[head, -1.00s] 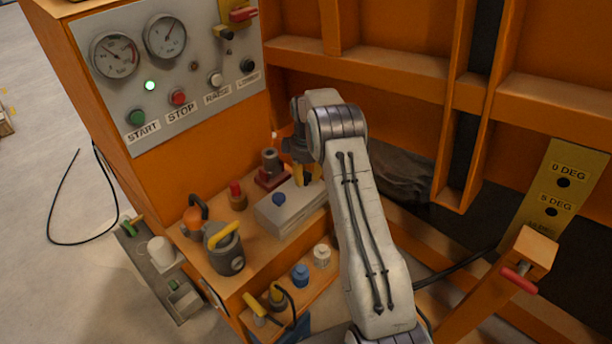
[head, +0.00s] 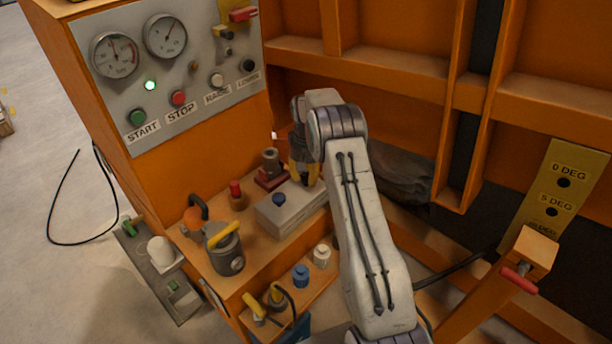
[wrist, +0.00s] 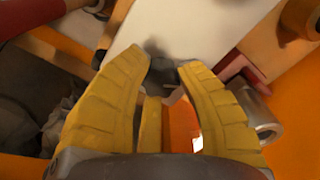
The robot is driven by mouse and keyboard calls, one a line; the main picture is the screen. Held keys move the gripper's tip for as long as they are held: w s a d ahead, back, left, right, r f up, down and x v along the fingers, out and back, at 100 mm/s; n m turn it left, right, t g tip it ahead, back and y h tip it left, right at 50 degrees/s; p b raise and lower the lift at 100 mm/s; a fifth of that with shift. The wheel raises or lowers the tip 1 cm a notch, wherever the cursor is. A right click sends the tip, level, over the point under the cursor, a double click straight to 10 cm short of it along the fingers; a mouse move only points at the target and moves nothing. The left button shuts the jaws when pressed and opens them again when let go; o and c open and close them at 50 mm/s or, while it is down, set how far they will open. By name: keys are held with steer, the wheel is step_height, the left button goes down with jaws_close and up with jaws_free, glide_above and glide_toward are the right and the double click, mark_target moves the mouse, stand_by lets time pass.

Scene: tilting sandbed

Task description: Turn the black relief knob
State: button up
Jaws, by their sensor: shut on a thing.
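The black relief knob (wrist: 157,48) shows in the wrist view as a small dark shape on a pale block, between the tips of my yellow fingers. My gripper (wrist: 164,66) is shut on it, with the fingertips on either side. In the head view my gripper (head: 306,178) points down at the far right end of the grey valve block (head: 285,212). The knob itself is hidden there by the fingers and wrist.
The control panel (head: 190,60) rises at the back left. An orange frame (head: 380,75) closes off the back and right.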

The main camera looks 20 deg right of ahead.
mark_target(306, 175)
steer(key=shift+s+f+m, duration=0.1)
steer(key=shift+f+m, duration=0.05)
steer(key=shift+m, duration=0.25)
steer(key=o, duration=1.2)
step_height(306, 175, up, 12)
steer(key=shift+r, duration=0.1)
stand_by(0.7)
